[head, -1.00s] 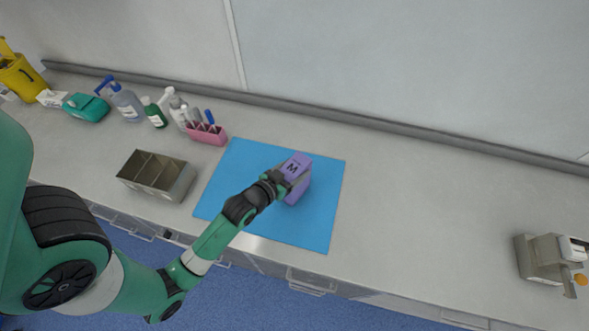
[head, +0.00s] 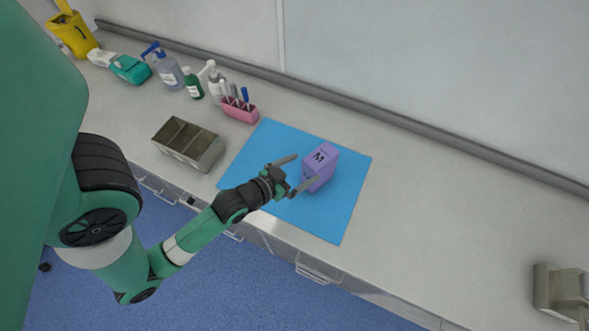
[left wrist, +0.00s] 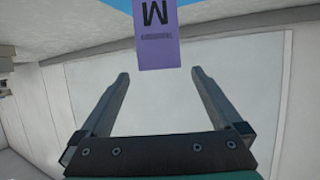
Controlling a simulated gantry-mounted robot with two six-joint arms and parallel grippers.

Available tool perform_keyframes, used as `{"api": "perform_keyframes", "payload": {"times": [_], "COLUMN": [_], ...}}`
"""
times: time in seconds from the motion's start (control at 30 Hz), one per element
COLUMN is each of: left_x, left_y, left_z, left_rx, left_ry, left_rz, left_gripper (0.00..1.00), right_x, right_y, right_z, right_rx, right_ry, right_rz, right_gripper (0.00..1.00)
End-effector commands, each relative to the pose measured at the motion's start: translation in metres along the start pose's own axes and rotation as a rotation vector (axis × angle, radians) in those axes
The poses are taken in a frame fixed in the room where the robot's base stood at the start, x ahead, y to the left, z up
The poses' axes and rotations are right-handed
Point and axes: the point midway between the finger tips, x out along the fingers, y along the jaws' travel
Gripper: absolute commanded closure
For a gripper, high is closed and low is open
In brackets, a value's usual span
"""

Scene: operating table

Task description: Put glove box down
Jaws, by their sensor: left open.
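A purple glove box (head: 321,168) marked "M" stands on the blue mat (head: 268,142), right of the mat's middle. My left gripper (head: 302,170) is open, just to the left of the box in the head view, with its fingers apart and pointing toward it. In the left wrist view the glove box (left wrist: 158,38) shows at the top, beyond the two spread fingertips (left wrist: 160,74), with nothing held between them. My right gripper is not in view.
A divided metal box (head: 188,144) stands left of the mat. Bottles (head: 168,72), a pink holder (head: 240,108), a teal item (head: 130,69) and a yellow container (head: 73,34) line the back left. The counter right of the mat (head: 430,210) is clear.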

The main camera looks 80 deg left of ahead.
Motion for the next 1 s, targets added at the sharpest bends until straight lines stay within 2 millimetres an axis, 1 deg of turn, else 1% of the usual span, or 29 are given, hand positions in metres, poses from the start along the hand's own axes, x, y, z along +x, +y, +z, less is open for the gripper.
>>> {"api": "perform_keyframes", "payload": {"times": [0.03,0.1,0.2,0.57,0.67,0.73,0.77,0.83,0.87,0.9,0.93,0.97,1.0], "left_x": [-0.01,-0.02,-0.029,-0.03,-0.027,-0.018,-0.013,0.001,0.006,0.01,0.01,0.008,0.001], "left_y": [0.0,0.0,0.0,0.0,0.002,0.01,0.015,0.035,0.046,0.063,0.077,0.092,0.111], "left_z": [0.001,0.0,0.0,0.0,-0.006,-0.026,-0.04,-0.087,-0.112,-0.149,-0.179,-0.209,-0.249], "left_rx": [0.0,0.0,0.0,0.0,0.001,0.004,0.005,0.009,0.01,0.01,0.009,0.006,0.0], "left_ry": [-0.002,0.0,0.001,0.001,0.016,0.059,0.09,0.189,0.24,0.315,0.374,0.435,0.515], "left_rz": [0.001,0.001,0.001,0.0,0.006,0.026,0.04,0.088,0.113,0.151,0.183,0.216,0.26], "left_gripper": [0.0,0.0,0.0,0.0,0.0,0.0,0.0,0.0,0.0,0.0,0.0,0.0,0.0], "right_x": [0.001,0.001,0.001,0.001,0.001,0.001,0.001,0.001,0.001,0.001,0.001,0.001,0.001], "right_y": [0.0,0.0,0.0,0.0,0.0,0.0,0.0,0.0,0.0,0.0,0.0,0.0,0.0], "right_z": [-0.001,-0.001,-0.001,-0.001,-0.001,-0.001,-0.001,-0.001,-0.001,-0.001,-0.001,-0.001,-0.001], "right_rx": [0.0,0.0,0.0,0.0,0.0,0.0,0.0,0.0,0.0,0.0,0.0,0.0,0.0], "right_ry": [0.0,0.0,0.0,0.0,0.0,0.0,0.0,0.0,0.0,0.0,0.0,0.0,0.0], "right_rz": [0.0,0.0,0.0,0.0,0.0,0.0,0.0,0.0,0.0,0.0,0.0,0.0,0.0], "right_gripper": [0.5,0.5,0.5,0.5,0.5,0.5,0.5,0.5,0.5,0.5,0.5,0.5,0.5]}}
